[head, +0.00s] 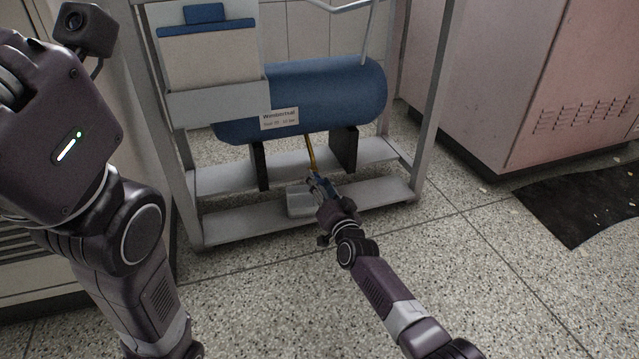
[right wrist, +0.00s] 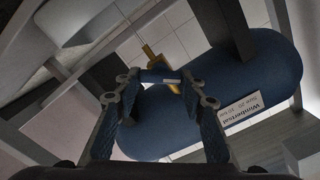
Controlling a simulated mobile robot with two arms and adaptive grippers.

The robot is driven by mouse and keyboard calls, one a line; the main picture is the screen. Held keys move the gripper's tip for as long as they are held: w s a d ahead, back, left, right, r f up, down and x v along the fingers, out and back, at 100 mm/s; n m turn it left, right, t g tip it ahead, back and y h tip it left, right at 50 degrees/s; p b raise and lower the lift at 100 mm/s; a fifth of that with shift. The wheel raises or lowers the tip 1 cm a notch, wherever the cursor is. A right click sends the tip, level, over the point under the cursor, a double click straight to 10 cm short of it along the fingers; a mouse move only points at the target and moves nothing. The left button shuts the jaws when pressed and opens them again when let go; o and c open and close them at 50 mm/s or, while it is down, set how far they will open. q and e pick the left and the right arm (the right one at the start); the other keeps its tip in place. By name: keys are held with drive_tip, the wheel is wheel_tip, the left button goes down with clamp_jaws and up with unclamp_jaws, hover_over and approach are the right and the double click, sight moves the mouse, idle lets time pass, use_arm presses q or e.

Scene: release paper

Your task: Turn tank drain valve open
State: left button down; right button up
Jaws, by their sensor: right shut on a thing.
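The blue tank (head: 330,95) lies on its side on black supports in a grey metal frame and carries a white label. It also fills much of the right wrist view (right wrist: 255,80). A thin yellow drain pipe (head: 311,152) comes down from its underside. The yellow valve fitting (right wrist: 149,51) shows in the right wrist view, with a small blue valve handle (right wrist: 158,76) beside it. My right gripper (head: 316,181) is under the tank, its fingertips shut on the blue handle. My left arm is at the left of the head view; its fingers are out of frame.
A small grey tray (head: 301,204) sits on the frame's lower shelf (head: 375,192), just left of my right gripper. A pinkish cabinet (head: 560,90) stands at the right. A dark mat (head: 590,205) lies on the floor. Speckled floor in front is open.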

drive_tip(key=m, duration=0.5)
drive_tip(key=shift+d+f, duration=0.1)
drive_tip(key=m, duration=0.5)
drive_tip(key=shift+f, duration=0.1)
drive_tip(key=shift+m, duration=0.3)
drive_tip(key=o, duration=1.2)
drive_tip(key=shift+c, duration=0.2)
